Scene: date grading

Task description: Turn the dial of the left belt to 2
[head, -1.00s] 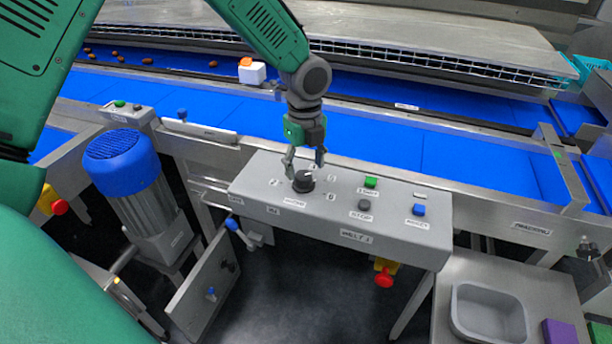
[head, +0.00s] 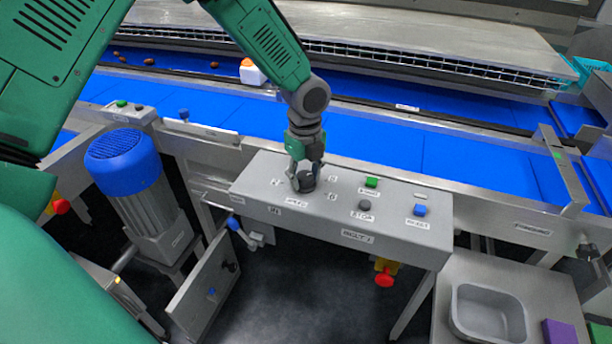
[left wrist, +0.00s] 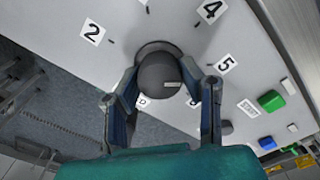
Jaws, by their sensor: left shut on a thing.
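The black dial (head: 306,182) is a round knob on the left part of the sloping grey control panel (head: 335,219). My left gripper (head: 306,186) points down over it, with its fingers shut on the dial's sides. In the left wrist view the dial (left wrist: 160,72) sits between both fingers (left wrist: 163,100), with a short white mark on its cap. Around it are the number labels 2 (left wrist: 93,32), 4 (left wrist: 211,10) and 5 (left wrist: 225,64); other labels are partly hidden. I cannot tell exactly which number the mark points at. My right gripper is not in view.
Right of the dial are a green button (head: 371,182), a grey button (head: 364,204) and a blue button (head: 420,209). A red stop knob (head: 384,280) hangs below the panel. Behind runs a blue belt (head: 380,148). A blue-capped motor (head: 122,160) stands at the left.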

